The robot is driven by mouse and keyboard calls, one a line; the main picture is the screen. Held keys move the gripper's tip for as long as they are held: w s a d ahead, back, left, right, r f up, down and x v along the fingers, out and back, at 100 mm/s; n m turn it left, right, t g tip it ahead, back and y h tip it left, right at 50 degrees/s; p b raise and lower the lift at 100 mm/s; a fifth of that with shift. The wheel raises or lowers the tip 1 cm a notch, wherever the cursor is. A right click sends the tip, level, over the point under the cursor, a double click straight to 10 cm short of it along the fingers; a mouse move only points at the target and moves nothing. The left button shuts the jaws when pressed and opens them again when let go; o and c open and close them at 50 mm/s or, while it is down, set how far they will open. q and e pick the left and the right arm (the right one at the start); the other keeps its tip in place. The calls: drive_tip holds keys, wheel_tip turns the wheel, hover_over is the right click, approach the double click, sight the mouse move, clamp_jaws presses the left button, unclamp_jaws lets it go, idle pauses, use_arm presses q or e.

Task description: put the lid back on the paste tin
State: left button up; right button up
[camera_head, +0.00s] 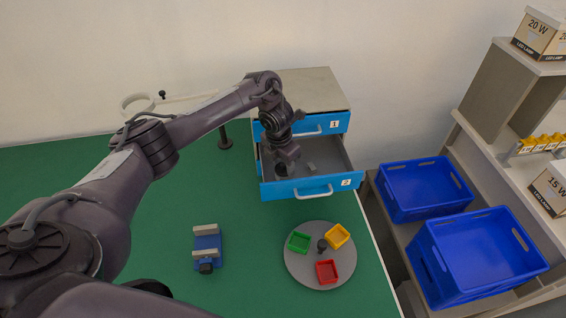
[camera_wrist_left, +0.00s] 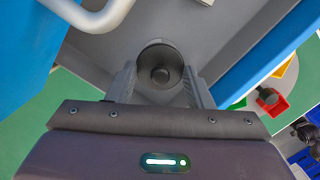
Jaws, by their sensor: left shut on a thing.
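My left gripper (camera_head: 283,168) reaches down into the open lower drawer (camera_head: 266,192), the one marked 2. In the left wrist view its two fingers (camera_wrist_left: 161,88) are closed around a dark round thing (camera_wrist_left: 160,62) with a knob in its middle. It looks like the paste tin or its lid; I cannot tell which, or whether both are together. In the head view the gripper mostly hides it. My right gripper is not in view.
The upper drawer (camera_head: 335,125), marked 1, looks nearly shut. A grey turntable (camera_head: 300,275) carries green, yellow and red trays. A blue vise (camera_head: 207,248) stands on the green table. Blue crates (camera_head: 425,187) are at the right. The table's middle is clear.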

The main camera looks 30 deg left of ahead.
use_arm(q)
drive_tip(key=o, duration=1)
drive_tip(key=shift+o, duration=0.5)
drive_tip(key=o, duration=0.4)
drive_tip(key=shift+r, duration=0.15)
drive_tip(key=shift+r+p, duration=2.3)
drive_tip(key=shift+r, duration=1.1)
